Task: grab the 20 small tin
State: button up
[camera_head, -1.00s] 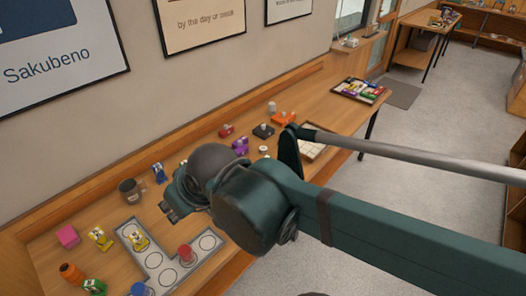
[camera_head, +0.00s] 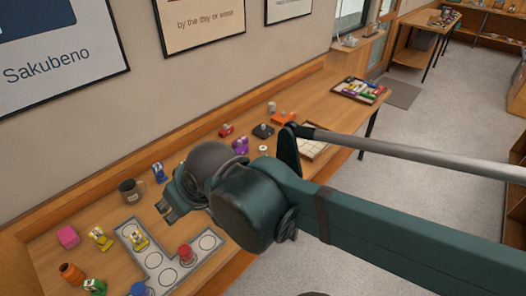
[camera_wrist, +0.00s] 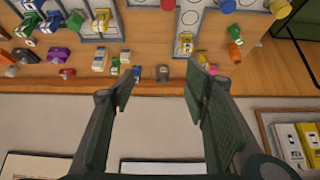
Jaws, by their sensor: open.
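My gripper (camera_head: 168,213) is open and empty above the wooden table, left of centre in the head view. I cannot read a "20" on any item, so I cannot tell which is the small tin. Small round items in the head view include a red one (camera_head: 186,253) on the grey mat (camera_head: 161,243), a blue one (camera_head: 141,289) and an orange one (camera_head: 72,273). My arm hides part of the table.
The mug (camera_head: 132,190) stands near a blue item (camera_head: 159,172). A pink block (camera_head: 67,237), yellow items (camera_head: 100,238) and a green item (camera_head: 94,287) are at the left. Purple (camera_head: 240,146) and red (camera_head: 226,130) items lie behind my wrist. A filled tray (camera_head: 344,96) is farther back. The wall borders the table.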

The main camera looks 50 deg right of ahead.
jog(key=w+d+r+m+g+h, duration=0.15)
jog(key=w+d+m, duration=0.25)
jog(key=w+d, duration=0.85)
jog(key=m+g+h+b, duration=0.2)
jog(key=m+g, duration=0.3)
jog(key=m, duration=0.7)
send_over(262, 148)
jog(key=a, duration=0.3)
notch_tip(262, 148, down, 31)
jog(key=shift+s+d, duration=0.25)
jog(key=shift+s, duration=0.1)
jog(key=shift+f+y, duration=0.1)
jog(key=shift+y, duration=0.15)
jog(key=shift+x, duration=1.3)
